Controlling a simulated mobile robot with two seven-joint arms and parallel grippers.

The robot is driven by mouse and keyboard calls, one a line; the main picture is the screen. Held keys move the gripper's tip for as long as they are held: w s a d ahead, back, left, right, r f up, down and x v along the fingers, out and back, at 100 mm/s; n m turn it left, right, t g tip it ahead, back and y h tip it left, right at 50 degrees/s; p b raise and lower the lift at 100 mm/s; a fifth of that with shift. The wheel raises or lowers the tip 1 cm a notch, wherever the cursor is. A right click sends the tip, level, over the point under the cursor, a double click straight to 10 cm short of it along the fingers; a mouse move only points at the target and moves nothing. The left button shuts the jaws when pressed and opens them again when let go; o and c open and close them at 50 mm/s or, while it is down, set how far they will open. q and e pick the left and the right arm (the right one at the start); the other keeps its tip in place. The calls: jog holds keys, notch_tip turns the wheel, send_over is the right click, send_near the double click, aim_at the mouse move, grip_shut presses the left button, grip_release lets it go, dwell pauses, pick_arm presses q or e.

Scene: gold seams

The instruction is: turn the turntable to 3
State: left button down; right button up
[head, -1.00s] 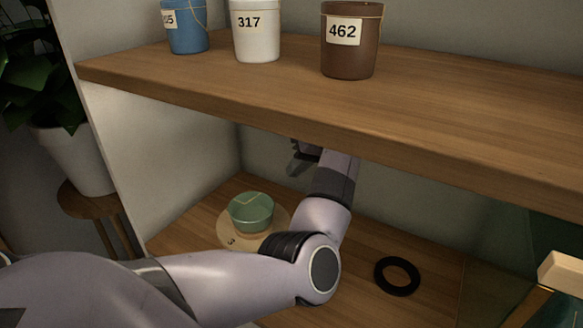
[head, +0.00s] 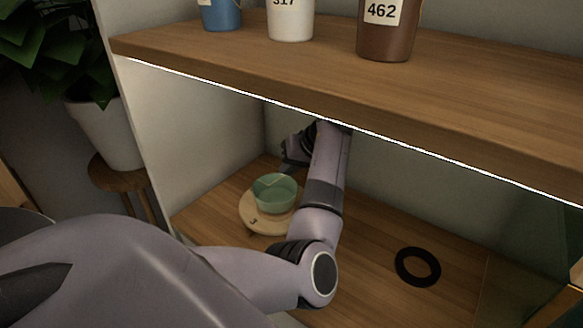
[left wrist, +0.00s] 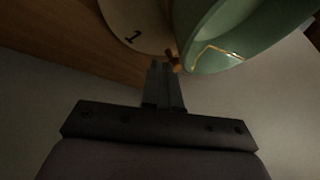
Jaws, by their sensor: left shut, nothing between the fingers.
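The round pale wooden turntable (head: 251,224) sits on the lower board, with a 3 on its near side. A green bowl (head: 275,194) with a gold seam stands on it. My left gripper (head: 286,170) is behind the bowl and partly hidden by shadow. In the left wrist view my shut, empty fingers (left wrist: 163,70) are close to the turntable's rim (left wrist: 118,22), near a small brown peg (left wrist: 174,58) and the green bowl (left wrist: 222,38). A 1 shows on the turntable there. I cannot tell whether the fingers touch the peg. My right gripper is not in view.
An upper shelf (head: 330,85) with a bright strip along its lower edge hangs over my left arm. It bears blue (head: 221,14), white (head: 290,20) and brown (head: 388,32) pots. A black ring (head: 417,267) lies right of my arm. A side wall (head: 185,135) closes the left.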

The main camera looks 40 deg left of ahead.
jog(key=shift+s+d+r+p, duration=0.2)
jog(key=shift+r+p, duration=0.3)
jog(key=shift+p, duration=0.5)
